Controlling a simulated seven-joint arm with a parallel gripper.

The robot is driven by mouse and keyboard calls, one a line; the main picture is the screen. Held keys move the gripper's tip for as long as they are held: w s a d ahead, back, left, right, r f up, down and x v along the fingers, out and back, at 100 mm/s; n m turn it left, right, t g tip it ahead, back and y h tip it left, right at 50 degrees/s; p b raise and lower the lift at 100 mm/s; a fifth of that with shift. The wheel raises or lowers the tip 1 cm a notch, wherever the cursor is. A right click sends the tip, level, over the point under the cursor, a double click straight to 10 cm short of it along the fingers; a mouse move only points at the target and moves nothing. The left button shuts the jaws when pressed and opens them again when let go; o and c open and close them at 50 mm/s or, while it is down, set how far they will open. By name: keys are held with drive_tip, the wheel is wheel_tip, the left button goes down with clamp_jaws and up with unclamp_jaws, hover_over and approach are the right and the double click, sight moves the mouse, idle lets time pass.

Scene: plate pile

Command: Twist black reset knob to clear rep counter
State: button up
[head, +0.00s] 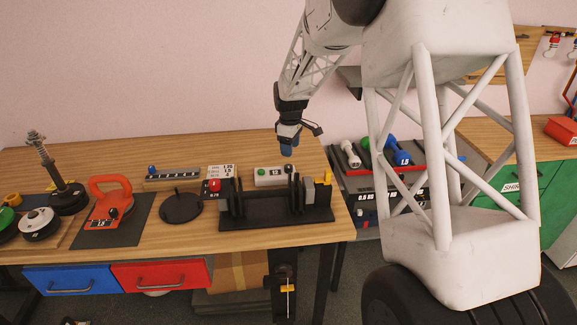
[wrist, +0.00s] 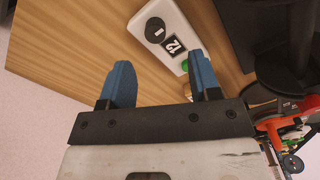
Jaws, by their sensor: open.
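The rep counter (head: 272,180) is a small pale box on the wooden table, behind the black rack. The black reset knob (head: 288,169) is on its right end in the head view. In the wrist view the knob (wrist: 155,30) is a round black dial at one end of the counter box (wrist: 172,20). The display (wrist: 173,45) appears to read 12, and a green button (wrist: 185,66) is partly hidden by a finger. My gripper (head: 287,150) has blue fingers. It is open and empty above the knob end, and the wrist view shows the fingers (wrist: 160,61) apart, short of the knob.
A black rack (head: 275,222) with upright plates stands just in front of the counter. A red button (head: 214,185), a black disc (head: 181,208) and a red kettlebell (head: 108,205) lie to the left. A dumbbell rack (head: 385,180) stands right of the table.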

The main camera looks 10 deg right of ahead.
sight(289, 166)
drive_tip(key=shift+w+a+f, duration=0.2)
drive_tip(key=shift+w+f, duration=0.4)
drive_tip(key=shift+w, duration=0.05)
drive_tip(key=shift+f, duration=0.1)
drive_tip(key=shift+f, duration=3.8)
drive_tip(key=c, duration=0.9)
